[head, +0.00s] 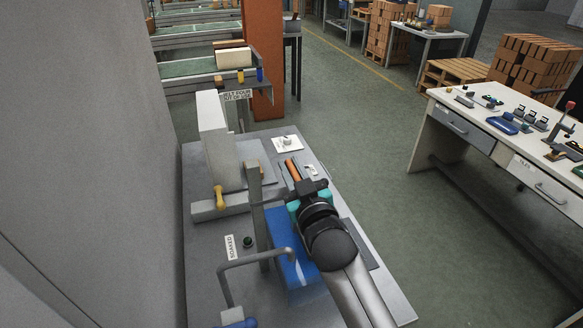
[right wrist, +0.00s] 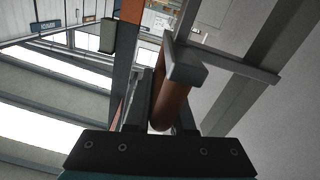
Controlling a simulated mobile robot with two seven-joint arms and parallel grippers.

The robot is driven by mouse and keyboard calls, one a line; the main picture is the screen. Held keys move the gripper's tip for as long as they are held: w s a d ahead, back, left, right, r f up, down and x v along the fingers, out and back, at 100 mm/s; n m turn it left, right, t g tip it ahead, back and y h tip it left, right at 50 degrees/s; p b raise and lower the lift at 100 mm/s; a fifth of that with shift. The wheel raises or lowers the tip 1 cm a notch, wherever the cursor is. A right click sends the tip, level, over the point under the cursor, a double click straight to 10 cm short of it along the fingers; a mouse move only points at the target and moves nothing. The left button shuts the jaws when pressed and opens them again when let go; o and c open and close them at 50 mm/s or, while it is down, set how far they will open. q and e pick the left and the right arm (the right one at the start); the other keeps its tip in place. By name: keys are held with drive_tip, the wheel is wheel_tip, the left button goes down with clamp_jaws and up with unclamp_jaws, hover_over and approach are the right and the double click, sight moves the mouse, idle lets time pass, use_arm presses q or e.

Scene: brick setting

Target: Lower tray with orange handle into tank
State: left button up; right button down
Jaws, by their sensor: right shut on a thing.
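My right gripper (head: 297,181) is shut on the orange handle (head: 291,169), whose far end sticks out past the fingers in the head view. In the right wrist view the handle (right wrist: 172,92) is a rounded orange-brown bar between the fingers, with a grey bracket (right wrist: 187,66) at its end. My gripper and forearm hide most of what hangs below the handle, so I cannot tell the tray's height. The blue tank (head: 285,238) stands on the grey bench, to the left of and partly under my right forearm. My left gripper does not show.
A grey post (head: 257,220) stands close on the tank's left. A tall pale block (head: 215,140) and a yellow-handled clamp (head: 219,198) are further left on the bench (head: 205,275). A bent grey pipe (head: 232,268) is in front. A white workbench (head: 470,125) stands across the clear floor.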

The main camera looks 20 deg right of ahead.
wheel_tip(320, 180, down, 8)
drive_tip(key=b, duration=0.4)
drive_tip(key=shift+r, duration=0.25)
drive_tip(key=c, duration=0.8)
unclamp_jaws()
drive_tip(key=shift+r, duration=0.1)
drive_tip(key=s, duration=1.5)
drive_tip(key=shift+d+p, duration=0.3)
drive_tip(key=shift+s, duration=0.1)
